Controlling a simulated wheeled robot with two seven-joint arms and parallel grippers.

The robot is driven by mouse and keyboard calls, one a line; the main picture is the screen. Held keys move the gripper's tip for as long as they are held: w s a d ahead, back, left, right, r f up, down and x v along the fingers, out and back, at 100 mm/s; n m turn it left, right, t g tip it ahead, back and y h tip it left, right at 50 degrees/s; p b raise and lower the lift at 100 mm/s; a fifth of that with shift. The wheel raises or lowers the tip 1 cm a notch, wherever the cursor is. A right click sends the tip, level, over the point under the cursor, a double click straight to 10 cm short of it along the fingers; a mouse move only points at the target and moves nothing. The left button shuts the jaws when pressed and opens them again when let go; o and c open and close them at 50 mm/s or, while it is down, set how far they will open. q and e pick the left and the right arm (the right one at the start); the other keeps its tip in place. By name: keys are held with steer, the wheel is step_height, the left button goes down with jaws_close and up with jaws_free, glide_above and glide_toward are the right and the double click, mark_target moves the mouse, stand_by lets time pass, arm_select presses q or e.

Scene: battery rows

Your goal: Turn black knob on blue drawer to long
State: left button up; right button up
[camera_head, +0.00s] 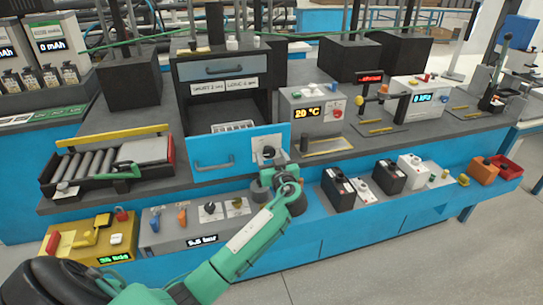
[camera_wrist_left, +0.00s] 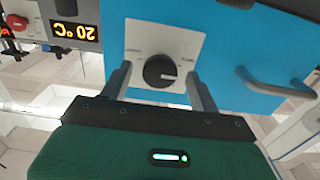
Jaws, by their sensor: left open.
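The blue drawer (camera_head: 240,147) in the head view has a bar handle (camera_head: 213,166) and, at its right end, a pale square plate with the black knob (camera_head: 268,152). In the left wrist view the round knob (camera_wrist_left: 160,71) sits on its plate (camera_wrist_left: 135,40), and its white mark points to the picture's right. Small print on the plate is too blurred to read. My left gripper (camera_wrist_left: 158,75) is open, with one finger on each side of the knob; gaps show between fingers and knob. In the head view my left gripper (camera_head: 270,178) partly covers the plate's lower part.
The drawer handle (camera_wrist_left: 272,88) is right of my gripper in the wrist view. A grey box with a 20 °C display (camera_head: 310,112) stands right of the drawer. Below are a grey panel with knobs (camera_head: 190,225) and several black and white blocks (camera_head: 338,190).

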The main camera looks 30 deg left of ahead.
arm_select(q)
steer(key=c, duration=1)
